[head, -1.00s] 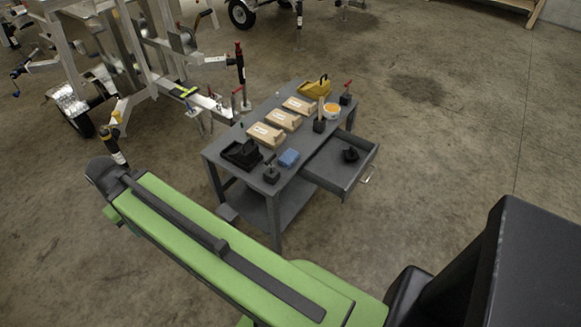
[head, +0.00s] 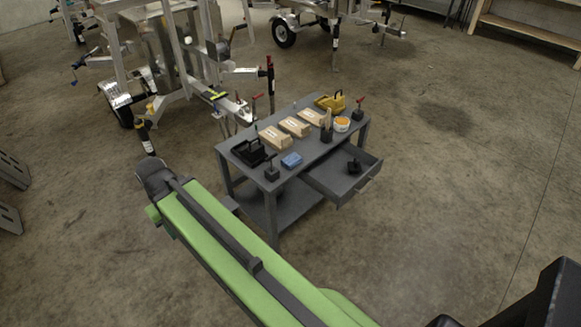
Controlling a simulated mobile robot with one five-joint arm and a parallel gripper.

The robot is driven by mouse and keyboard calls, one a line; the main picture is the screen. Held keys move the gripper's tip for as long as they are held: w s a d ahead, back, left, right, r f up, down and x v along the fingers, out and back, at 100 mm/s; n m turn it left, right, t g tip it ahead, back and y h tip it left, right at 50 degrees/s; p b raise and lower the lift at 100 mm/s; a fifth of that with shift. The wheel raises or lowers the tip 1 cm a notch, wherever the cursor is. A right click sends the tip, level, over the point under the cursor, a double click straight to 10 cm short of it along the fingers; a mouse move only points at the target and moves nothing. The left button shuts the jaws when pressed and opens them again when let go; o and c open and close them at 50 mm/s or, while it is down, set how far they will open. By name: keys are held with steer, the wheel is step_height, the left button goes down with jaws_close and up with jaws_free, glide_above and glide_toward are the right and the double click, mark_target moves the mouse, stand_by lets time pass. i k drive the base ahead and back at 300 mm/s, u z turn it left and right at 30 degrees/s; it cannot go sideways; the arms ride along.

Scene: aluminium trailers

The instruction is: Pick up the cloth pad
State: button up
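The cloth pad looks to be the small blue folded block (head: 291,160) on the grey workbench (head: 318,158), near its front edge. It lies between a small black block with a post (head: 272,172) on its left and the open drawer (head: 343,180) on its right. My green arm reaches from the bottom of the head view toward the left, its dark end left of and apart from the bench. My gripper's fingers cannot be made out. Nothing hides the pad.
The bench also holds a black tray (head: 249,152), several cardboard boxes (head: 273,138), a yellow caddy (head: 330,102) and a white tub with orange contents (head: 342,124). The pulled-out drawer juts forward with a black item inside. Aluminium trailers stand behind. Floor right of the bench is clear.

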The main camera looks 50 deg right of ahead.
mark_target(292, 161)
steer(key=z, duration=0.15)
steer(key=i, duration=0.95)
steer(key=u, duration=0.1)
